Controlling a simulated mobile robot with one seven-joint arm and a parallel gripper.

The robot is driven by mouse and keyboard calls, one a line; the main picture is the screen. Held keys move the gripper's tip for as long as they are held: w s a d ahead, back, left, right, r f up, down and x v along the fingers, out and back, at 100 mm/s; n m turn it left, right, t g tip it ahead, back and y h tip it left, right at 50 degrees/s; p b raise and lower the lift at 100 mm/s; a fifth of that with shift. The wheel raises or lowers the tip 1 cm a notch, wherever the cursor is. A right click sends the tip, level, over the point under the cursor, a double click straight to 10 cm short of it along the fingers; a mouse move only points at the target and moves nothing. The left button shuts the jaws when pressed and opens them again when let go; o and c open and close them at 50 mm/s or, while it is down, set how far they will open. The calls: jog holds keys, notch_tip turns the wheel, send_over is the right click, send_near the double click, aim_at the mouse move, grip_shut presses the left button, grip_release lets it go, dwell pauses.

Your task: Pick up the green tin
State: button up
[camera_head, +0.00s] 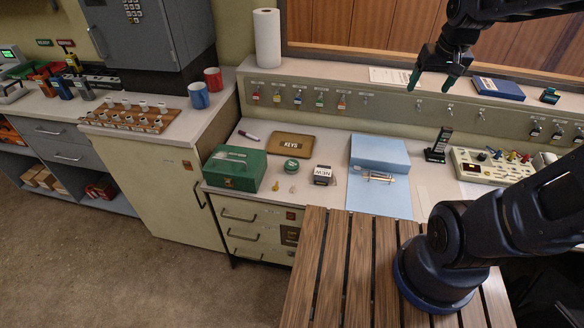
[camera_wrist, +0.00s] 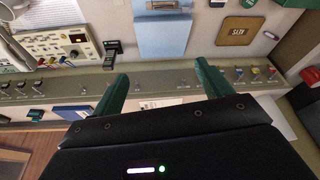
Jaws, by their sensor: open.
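The green tin (camera_head: 291,165) is small, round and low. It sits on the counter in the head view, right of the green metal box (camera_head: 234,168) and just below the brown KEYS mat (camera_head: 284,143). My gripper (camera_head: 431,82) is high above the back of the counter, well to the right of the tin and apart from it. Its two green-tipped fingers are spread with nothing between them. The wrist view shows the open fingers (camera_wrist: 160,82) over the back ledge, with the KEYS mat (camera_wrist: 241,31) towards the top right.
A small white-and-black NEW box (camera_head: 322,175) stands just right of the tin, with small yellowish pieces in front. A paper roll (camera_head: 267,38) stands on the back ledge.

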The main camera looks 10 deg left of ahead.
jog(key=w+a+f+n+g, duration=0.1)
jog(key=w+a+f, duration=0.2)
jog(key=a, duration=0.2)
jog(key=w+a+f+n, duration=0.1)
jog(key=w+a+f, duration=0.1)
jog(key=w+a, duration=0.25)
jog(key=n+g, duration=0.2)
jog(key=n, duration=0.3)
send_over(292, 164)
notch_tip(292, 164, down, 26)
jog(key=f, duration=0.1)
jog(key=shift+h, duration=0.4)
jog(key=shift+f, duration=4.95)
jog(key=shift+c, duration=0.2)
jog(key=c, duration=1)
